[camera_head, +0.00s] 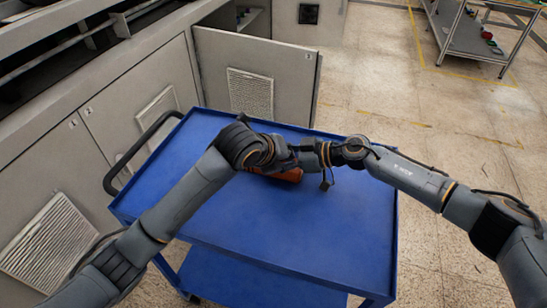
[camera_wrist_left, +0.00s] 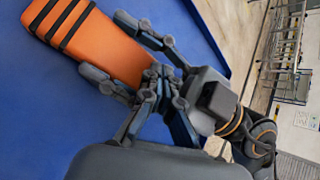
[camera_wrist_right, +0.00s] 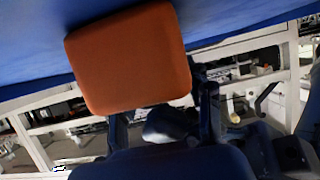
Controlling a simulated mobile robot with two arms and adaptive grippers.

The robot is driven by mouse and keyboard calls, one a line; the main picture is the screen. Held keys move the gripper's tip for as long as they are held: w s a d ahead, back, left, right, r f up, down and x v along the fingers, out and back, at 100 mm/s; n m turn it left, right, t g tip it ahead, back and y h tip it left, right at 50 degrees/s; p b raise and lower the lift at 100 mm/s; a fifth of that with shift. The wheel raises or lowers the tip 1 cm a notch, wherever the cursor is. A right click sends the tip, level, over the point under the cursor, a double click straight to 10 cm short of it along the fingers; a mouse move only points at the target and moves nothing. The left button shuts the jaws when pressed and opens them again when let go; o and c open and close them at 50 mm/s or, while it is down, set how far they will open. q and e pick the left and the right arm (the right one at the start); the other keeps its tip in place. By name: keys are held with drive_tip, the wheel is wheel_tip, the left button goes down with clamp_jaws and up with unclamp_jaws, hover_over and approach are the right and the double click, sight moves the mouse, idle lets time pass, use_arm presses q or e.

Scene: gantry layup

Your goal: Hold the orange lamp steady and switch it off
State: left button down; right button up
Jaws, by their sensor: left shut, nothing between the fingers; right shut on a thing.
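The orange lamp (camera_head: 288,174) lies on the blue cart top, partly hidden by my arms. In the left wrist view its long orange body (camera_wrist_left: 98,38) has dark bands at the far end. My right gripper (camera_wrist_left: 128,55) has its fingers on either side of the lamp's near end and is shut on it. The right wrist view shows the lamp's plain orange face (camera_wrist_right: 130,58) filling the space before the fingers. My left gripper (camera_wrist_left: 155,75) is shut and empty, its fingertips together close to that same end. Contact between the left fingertips and the lamp is unclear, and no switch can be made out.
The blue cart (camera_head: 245,225) is otherwise bare on top. Grey cabinets (camera_head: 135,105) with a vented open door (camera_head: 250,80) stand at the left and back. A metal shelf table (camera_head: 470,38) stands far right. Tiled floor is free on the right.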

use_arm(q)
drive_tip(key=shift+r, duration=3)
use_arm(e)
drive_tip(key=o, duration=1.4)
drive_tip(key=v, duration=1.1)
drive_tip(key=shift+s+d+r, duration=0.15)
drive_tip(key=shift+d+r, duration=0.05)
drive_tip(key=shift+d, duration=0.25)
